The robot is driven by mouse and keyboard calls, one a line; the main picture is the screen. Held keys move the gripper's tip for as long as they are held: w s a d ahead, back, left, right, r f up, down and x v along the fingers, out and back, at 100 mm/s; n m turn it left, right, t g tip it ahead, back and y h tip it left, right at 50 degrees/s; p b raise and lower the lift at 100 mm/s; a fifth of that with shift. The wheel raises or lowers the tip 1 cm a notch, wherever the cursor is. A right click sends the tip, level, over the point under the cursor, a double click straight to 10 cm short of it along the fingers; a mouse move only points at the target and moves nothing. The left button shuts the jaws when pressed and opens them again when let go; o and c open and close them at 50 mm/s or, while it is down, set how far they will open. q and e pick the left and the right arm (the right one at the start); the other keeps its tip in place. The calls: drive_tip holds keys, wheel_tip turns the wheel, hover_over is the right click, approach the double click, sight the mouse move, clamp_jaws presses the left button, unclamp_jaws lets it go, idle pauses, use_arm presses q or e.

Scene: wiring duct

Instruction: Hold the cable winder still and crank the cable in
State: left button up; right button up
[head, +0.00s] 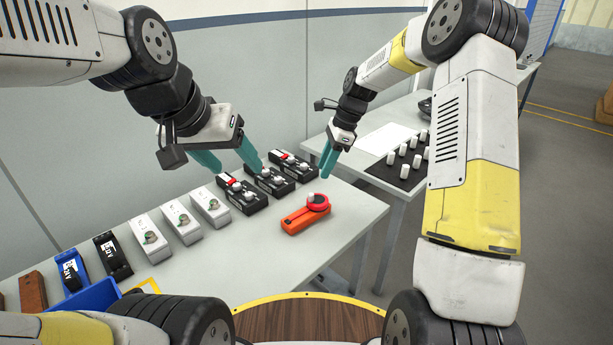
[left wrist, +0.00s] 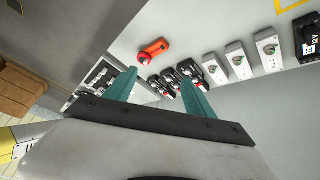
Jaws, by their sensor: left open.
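The cable winder (head: 297,219), an orange body with a round red part and a small pale knob at its far right end, lies on the table right of the black boxes. It also shows in the left wrist view (left wrist: 153,50), beyond the fingertips. I cannot make out a cable.
Several black boxes with red and white parts (head: 242,194) stand behind the winder. White boxes (head: 181,222), battery-like black and blue blocks and a blue bin (head: 96,297) are further left. The table before the winder (head: 250,260) is clear. A second table holds a black mat (head: 385,174).

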use_arm(q)
drive_tip(key=shift+o, duration=0.4)
drive_tip(key=w+d+f+m+g, duration=0.1)
drive_tip(key=w+d+f+m, duration=0.2)
drive_tip(key=w, duration=0.6)
drive_tip(key=shift+w+d+f+h, duration=0.3)
drive_tip(key=shift+d+f+h, duration=0.1)
drive_tip(key=shift+f, duration=0.4)
drive_tip(key=m+g, duration=0.2)
drive_tip(key=m, duration=0.2)
hover_over(306, 212)
drive_tip(key=s+a, duration=0.3)
wheel_tip(306, 212, down, 16)
drive_tip(key=f, duration=0.1)
drive_tip(key=shift+m, duration=0.5)
drive_tip(key=x, duration=1.2)
drive_tip(key=shift+a+f, duration=0.35)
drive_tip(key=shift+f, duration=0.05)
clamp_jaws()
drive_tip(key=shift+r, duration=0.15)
